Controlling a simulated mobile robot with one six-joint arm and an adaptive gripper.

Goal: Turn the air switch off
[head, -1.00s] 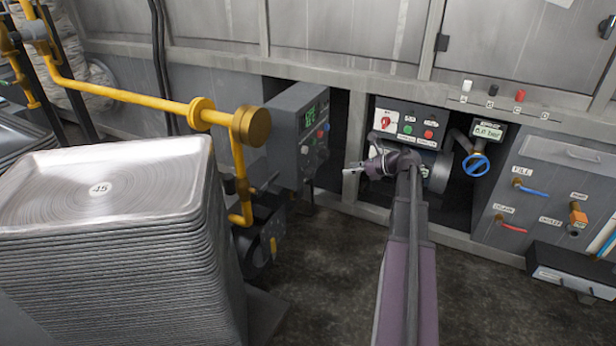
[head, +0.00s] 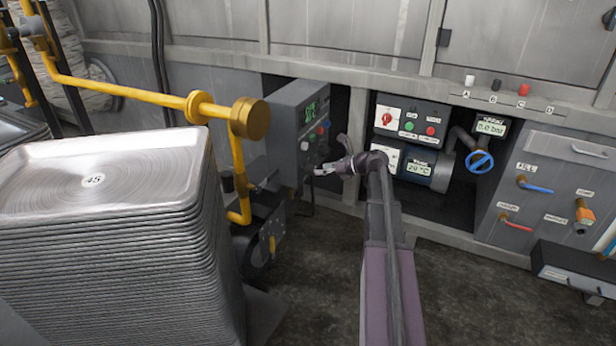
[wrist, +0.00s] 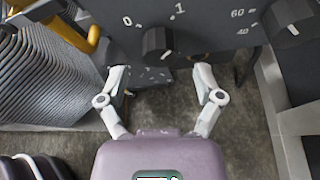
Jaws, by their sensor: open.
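A black rotary knob (wrist: 157,42) on a grey panel is marked 0 on its left and 1 on its right in the wrist view. Its exact setting is hard to make out, and no readable label shows that it is the air switch. In the head view the grey control box (head: 298,128) has a green display and several small controls. My gripper (head: 325,170) is by the lower right of that box. In the wrist view my gripper (wrist: 160,72) is open, its fingertips apart on both sides of and just below the knob, with nothing between them.
A second knob (wrist: 290,18) with a numbered scale is to the right. A panel with a red rotary switch (head: 387,118) and a gauge (head: 491,126) reading 0.0 bar stand further right. Yellow pipe (head: 160,98) and stacked trays (head: 110,250) are left.

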